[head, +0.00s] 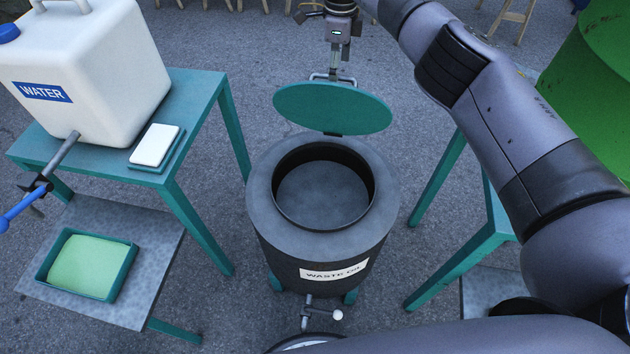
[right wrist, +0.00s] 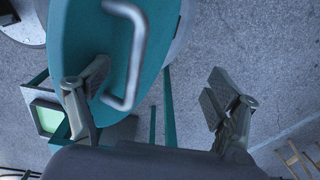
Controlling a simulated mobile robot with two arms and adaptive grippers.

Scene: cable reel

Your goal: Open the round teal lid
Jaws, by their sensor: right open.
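The round teal lid (head: 333,107) stands tilted up at the far side of the dark waste oil drum (head: 262,215), whose round opening is uncovered. A grey bar handle (right wrist: 136,55) is on the lid's face in the right wrist view; the lid also shows there (right wrist: 85,40). My right gripper (head: 338,62) is behind the lid, near the handle. In the right wrist view its fingers (right wrist: 158,95) are spread wide, with the left finger in front of the lid and the handle not clasped. My left gripper is not in view.
A white water container (head: 95,75) and a white block (head: 156,145) stand on a teal table at left. A lower shelf holds a tray (head: 45,270) with a green sponge-like pad. A green barrel (head: 590,75) is at right. Grey ground lies around the drum.

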